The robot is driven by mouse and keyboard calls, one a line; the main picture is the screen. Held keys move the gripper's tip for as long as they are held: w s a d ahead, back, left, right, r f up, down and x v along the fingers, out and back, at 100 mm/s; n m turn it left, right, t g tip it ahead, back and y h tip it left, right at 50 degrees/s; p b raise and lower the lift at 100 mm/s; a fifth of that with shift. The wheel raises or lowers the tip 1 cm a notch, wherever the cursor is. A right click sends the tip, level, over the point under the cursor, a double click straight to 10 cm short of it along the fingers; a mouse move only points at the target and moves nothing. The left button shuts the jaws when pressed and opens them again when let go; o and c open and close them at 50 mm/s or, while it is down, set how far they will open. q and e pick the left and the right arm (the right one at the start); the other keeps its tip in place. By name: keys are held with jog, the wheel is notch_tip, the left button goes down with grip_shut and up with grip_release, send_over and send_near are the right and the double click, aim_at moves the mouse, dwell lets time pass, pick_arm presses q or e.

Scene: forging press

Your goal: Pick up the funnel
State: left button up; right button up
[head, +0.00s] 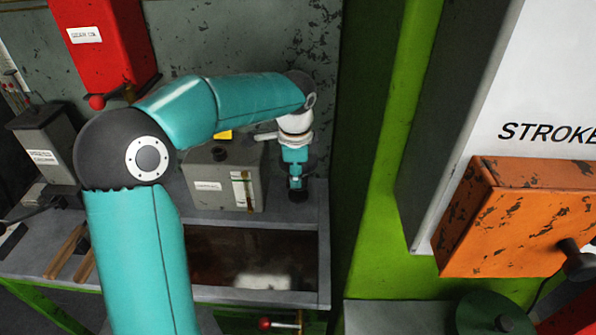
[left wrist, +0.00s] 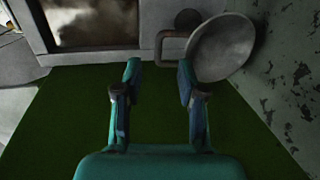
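The funnel (left wrist: 222,48) shows in the left wrist view as a round, dull grey metal bowl at the upper right. A bent grey handle (left wrist: 162,45) is left of it, just beyond the gap between my fingertips. My left gripper (left wrist: 159,76) is open, with nothing between its fingers. Its right finger overlaps the bowl's left edge in the picture; I cannot tell whether they touch. In the head view my left gripper (head: 297,188) points down at the bench's right end, and I cannot make out the funnel there. My right gripper is not in view.
A grey box (head: 222,180) stands left of my gripper. A sunken tank (head: 220,255) with murky brown contents lies in front. A green press frame (head: 385,150) rises to the right, beside an orange box (head: 510,220). A red box (head: 105,45) hangs at upper left.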

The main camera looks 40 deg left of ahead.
pick_arm(q)
jog(key=p+x, duration=0.1)
jog(key=x, duration=0.4)
jog(key=shift+s, duration=0.1)
jog(key=shift+s, duration=0.1)
jog(key=shift+c, duration=0.2)
grip_shut()
